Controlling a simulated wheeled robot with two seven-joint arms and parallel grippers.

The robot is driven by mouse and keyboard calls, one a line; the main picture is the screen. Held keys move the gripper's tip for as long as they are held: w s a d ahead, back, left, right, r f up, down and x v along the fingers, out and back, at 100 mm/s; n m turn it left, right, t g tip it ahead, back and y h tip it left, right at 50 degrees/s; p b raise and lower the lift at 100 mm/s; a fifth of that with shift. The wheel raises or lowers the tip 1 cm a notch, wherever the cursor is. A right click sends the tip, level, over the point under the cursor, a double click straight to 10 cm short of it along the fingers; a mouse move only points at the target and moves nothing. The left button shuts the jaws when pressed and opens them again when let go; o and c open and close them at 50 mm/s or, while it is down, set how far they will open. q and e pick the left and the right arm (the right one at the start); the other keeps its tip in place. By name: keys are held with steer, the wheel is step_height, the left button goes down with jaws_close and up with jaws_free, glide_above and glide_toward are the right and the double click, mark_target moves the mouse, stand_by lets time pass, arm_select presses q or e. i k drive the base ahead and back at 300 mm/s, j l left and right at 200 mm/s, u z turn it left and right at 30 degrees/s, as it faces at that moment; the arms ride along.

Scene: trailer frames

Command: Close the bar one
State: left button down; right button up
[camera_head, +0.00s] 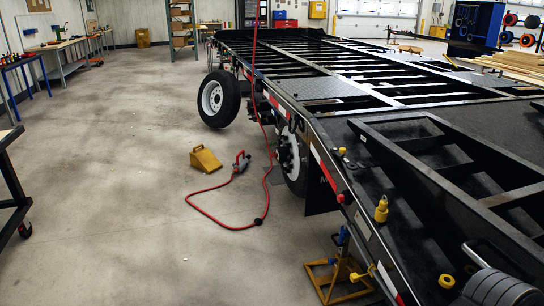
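A black trailer frame (322,90) fills the right half of the head view, with many crossbars and long rails. A raised black ladder-like bar frame (430,178) lies at an angle over its near deck. I cannot tell which part is the bar that the task names. A yellow fitting (381,209) and a smaller yellow cap (446,281) sit along the near side.
A loose wheel (219,98), a yellow wheel chock (205,159) and a red hose (215,217) with a tool are on the floor. A yellow-framed jack stand (338,278) is by the trailer's near edge.

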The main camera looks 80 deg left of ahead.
mark_target(340, 154)
steer(key=u, duration=2.35)
steer(key=i+j+z, duration=0.1)
steer(key=z, duration=0.45)
steer(key=i+j+z, duration=0.3)
steer(key=j, duration=0.3)
steer(key=i+j+z, duration=0.15)
steer(key=j, duration=0.2)
steer(key=i+j+z, duration=0.1)
steer(key=j, duration=0.25)
steer(key=i+j+z, duration=0.15)
steer(key=j, duration=0.2)
steer(key=i+j, duration=0.15)
steer(key=j, duration=0.2)
steer(key=i+j, duration=0.1)
steer(key=j, duration=0.25)
steer(key=i+j, duration=0.15)
steer(key=j, duration=0.2)
steer(key=i+j, duration=0.1)
steer(key=j, duration=0.2)
